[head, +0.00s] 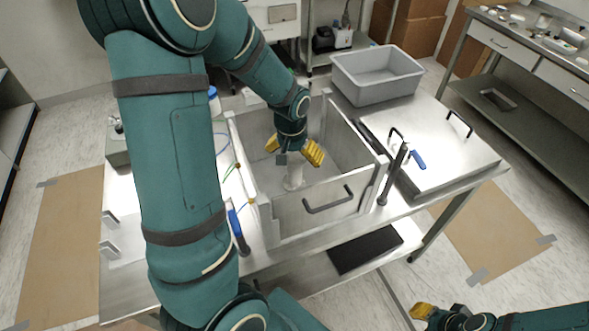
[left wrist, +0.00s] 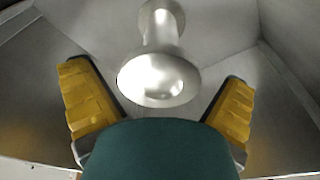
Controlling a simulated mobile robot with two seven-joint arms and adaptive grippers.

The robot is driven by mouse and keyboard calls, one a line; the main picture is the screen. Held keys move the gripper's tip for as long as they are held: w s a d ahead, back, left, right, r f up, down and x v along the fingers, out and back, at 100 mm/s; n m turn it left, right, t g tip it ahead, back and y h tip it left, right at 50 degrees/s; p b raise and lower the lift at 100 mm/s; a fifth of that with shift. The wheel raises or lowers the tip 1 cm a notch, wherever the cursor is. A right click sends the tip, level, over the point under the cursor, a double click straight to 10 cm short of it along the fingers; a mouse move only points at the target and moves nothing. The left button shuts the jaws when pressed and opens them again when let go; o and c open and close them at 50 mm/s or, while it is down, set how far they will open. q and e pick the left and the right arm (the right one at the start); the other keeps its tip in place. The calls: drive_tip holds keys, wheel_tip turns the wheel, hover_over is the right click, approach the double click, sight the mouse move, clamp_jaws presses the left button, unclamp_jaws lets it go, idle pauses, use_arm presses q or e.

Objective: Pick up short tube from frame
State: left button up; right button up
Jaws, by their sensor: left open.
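The short tube (head: 293,178) is a pale metal piece with flared ends, inside the grey open-topped frame (head: 330,195) on the table. In the left wrist view the tube (left wrist: 158,78) shows its round flange toward the camera. My left gripper (head: 296,150) is open above the tube, inside the frame's walls, with yellow fingers apart. In the left wrist view the left gripper's fingers (left wrist: 158,105) stand on either side of the flange, with gaps on both sides. My right gripper (head: 422,311) shows at the bottom right, far from the frame; its opening is unclear.
A grey plastic bin (head: 377,83) stands behind the frame. A metal lid plate (head: 440,150) with black handles lies to the right. Blue-handled tools (head: 236,225) are near the frame's left side. The frame's walls surround the left gripper.

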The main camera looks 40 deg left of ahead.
use_arm(q)
drive_tip(key=c, duration=1.2)
drive_tip(key=shift+c, duration=0.2)
drive_tip(key=shift+r, duration=0.1)
